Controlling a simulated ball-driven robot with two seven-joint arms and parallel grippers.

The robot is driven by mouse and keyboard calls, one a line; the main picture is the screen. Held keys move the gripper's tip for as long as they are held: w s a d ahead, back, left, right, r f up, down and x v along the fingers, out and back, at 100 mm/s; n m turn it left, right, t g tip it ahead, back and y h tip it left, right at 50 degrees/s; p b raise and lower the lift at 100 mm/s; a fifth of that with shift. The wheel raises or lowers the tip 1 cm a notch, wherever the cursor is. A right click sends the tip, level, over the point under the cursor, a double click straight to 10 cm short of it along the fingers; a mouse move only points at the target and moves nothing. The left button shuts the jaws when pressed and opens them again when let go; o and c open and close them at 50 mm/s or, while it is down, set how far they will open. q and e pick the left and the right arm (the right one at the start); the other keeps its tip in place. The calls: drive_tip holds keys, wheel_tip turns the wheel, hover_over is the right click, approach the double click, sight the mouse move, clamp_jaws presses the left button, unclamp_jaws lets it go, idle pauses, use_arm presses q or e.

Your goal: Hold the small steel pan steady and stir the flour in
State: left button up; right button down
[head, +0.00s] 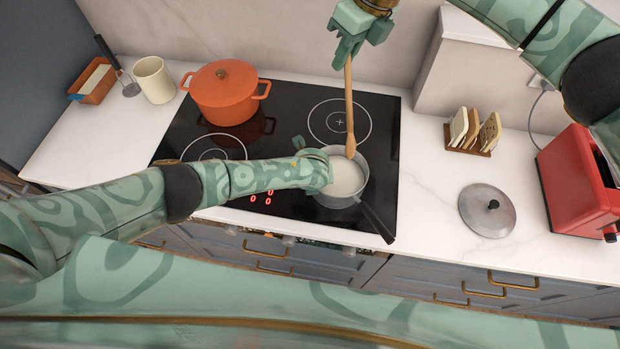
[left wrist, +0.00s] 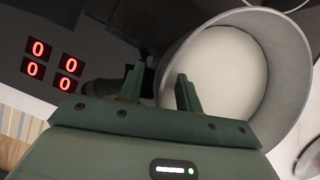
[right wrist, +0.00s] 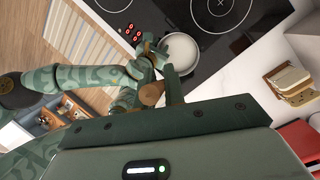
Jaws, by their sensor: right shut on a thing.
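The small steel pan (head: 352,197) stands on the front of the black hob, its dark handle pointing to the lower right. It holds a smooth white content (head: 347,178); no separate flour can be told apart. My left gripper (left wrist: 158,88) is at the pan's left rim. Its fingers are apart, with the pan wall seemingly between them, and I see no clear grip. My right gripper (head: 348,52), above the hob, is shut on a wooden spoon (head: 349,105). The spoon is nearly upright, its lower end at the pan's far rim. The right wrist view shows the pan (right wrist: 182,52) beyond the spoon.
An orange pot (head: 223,95) stands on the hob's back left. A cream mug (head: 154,80) is left of it. Right of the hob lie a steel lid (head: 487,210), a rack with slices (head: 472,130) and a red toaster (head: 580,180). The counter around the lid is clear.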

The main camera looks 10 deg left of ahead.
use_arm(q)
drive_tip(key=shift+w+f, duration=0.1)
drive_tip(key=shift+f, duration=0.05)
clamp_jaws()
idle(1.5)
